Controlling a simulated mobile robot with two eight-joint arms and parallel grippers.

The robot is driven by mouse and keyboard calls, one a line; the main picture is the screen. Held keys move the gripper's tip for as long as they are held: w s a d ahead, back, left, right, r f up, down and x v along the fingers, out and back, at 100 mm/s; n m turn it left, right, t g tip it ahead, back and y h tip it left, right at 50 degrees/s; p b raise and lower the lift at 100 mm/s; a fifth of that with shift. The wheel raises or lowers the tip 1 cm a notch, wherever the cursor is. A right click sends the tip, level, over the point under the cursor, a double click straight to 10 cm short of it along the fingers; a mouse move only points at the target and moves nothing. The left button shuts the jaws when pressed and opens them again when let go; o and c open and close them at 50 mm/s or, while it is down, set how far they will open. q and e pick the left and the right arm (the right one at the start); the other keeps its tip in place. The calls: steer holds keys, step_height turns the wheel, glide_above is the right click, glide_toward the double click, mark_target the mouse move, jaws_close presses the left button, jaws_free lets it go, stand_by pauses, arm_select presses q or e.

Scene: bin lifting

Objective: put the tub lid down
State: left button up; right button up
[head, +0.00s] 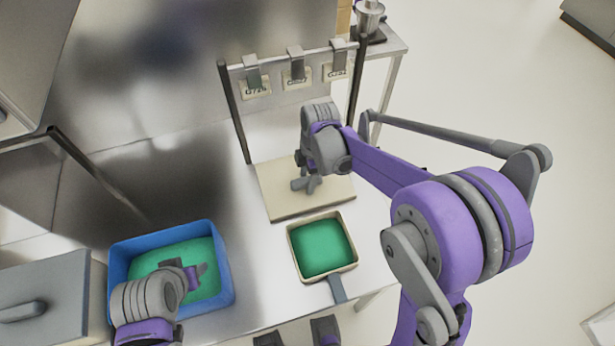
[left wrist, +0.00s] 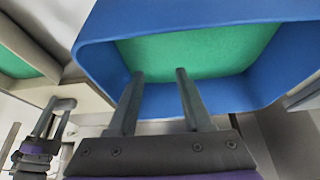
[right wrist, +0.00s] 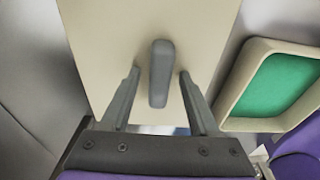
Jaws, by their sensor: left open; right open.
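The tub lid is a flat cream board (head: 325,203) with a grey bar handle (right wrist: 160,72). In the head view it appears to lie flat on the steel worktop, behind a small cream tub (head: 330,271) with green contents. My right gripper (head: 306,183) is open over the lid, with one finger on each side of the handle (right wrist: 160,85) and gaps showing. My left gripper (head: 197,272) is open at the blue bin (head: 118,268), over its green contents. The left wrist view shows its fingers (left wrist: 159,74) in front of the bin's blue wall (left wrist: 285,85).
A rack (head: 290,58) with hanging numbered tags stands behind the lid. A grey box (head: 45,290) with a handle is at the left. Bare worktop (head: 262,262) lies between bin and tub.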

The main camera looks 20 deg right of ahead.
steer(key=shift+r, duration=0.15)
steer(key=shift+r, duration=0.3)
step_height(320, 180, up, 11)
steer(key=d+p, duration=0.1)
steer(key=s+d+f+m+t, duration=0.1)
steer(key=s+f+m+t, duration=0.1)
steer(key=s+m, duration=0.7)
steer(key=s+d+f+m+t+h, duration=0.1)
steer(key=s+d+f+m+t, duration=0.1)
steer(key=s+m, duration=0.7)
steer(key=shift+s+d+t, duration=0.15)
steer(key=shift+s+t, duration=0.15)
steer(key=shift+t, duration=0.4)
